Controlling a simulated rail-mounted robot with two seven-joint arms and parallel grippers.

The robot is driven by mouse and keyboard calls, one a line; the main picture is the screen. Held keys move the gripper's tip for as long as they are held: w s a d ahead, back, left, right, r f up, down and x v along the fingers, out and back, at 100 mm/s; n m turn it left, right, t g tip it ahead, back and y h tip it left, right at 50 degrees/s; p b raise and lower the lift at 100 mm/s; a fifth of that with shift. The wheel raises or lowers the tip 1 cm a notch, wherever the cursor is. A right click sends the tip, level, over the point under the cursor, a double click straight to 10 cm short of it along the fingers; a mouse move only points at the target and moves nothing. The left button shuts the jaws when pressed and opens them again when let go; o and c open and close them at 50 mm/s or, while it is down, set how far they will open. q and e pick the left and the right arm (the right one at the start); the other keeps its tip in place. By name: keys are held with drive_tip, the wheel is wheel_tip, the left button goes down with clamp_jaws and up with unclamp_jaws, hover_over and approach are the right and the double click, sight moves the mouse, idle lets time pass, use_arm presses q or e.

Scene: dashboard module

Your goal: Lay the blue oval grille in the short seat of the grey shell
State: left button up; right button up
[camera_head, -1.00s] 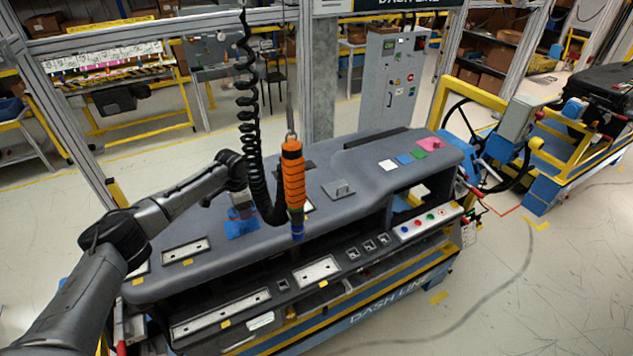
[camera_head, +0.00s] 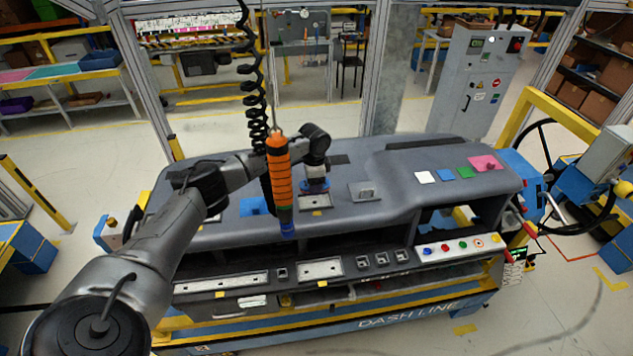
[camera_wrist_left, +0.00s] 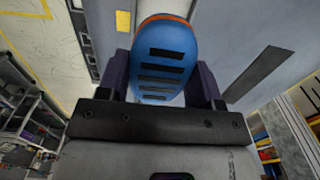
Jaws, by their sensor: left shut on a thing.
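The grey shell (camera_head: 330,155) is a long dashboard with pale, seat-like recesses. A short one (camera_head: 315,203) lies on its top just under my left gripper (camera_head: 315,182); another short one (camera_head: 321,270) is in the lower front. My left gripper is shut on the blue oval grille (camera_wrist_left: 166,55), which shows its dark slots between the purple fingers in the left wrist view. In the head view the grille is small and mostly hidden by the gripper, close above the top recess; I cannot tell whether it touches. My right gripper is out of view.
An orange tool (camera_head: 278,175) hangs on a coiled cable just left of my left gripper, in front of my arm. A blue pad (camera_head: 252,206) lies left of it on the shell, a grey bracket (camera_head: 364,191) right. Coloured squares (camera_head: 446,175) lie farther right.

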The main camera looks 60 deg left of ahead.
sight(314, 202)
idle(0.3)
use_arm(q)
drive_tip(key=shift+r+p, duration=0.15)
drive_tip(key=shift+p, duration=0.45)
drive_tip(key=shift+f+b, duration=0.4)
drive_tip(key=shift+f, duration=0.75)
drive_tip(key=shift+f+b, duration=0.7)
drive_tip(key=shift+f, duration=1.3)
drive_tip(key=o, duration=1)
wheel_tip(314, 202, up, 14)
drive_tip(key=shift+f+b, duration=0.1)
drive_tip(key=shift+b, duration=1.15)
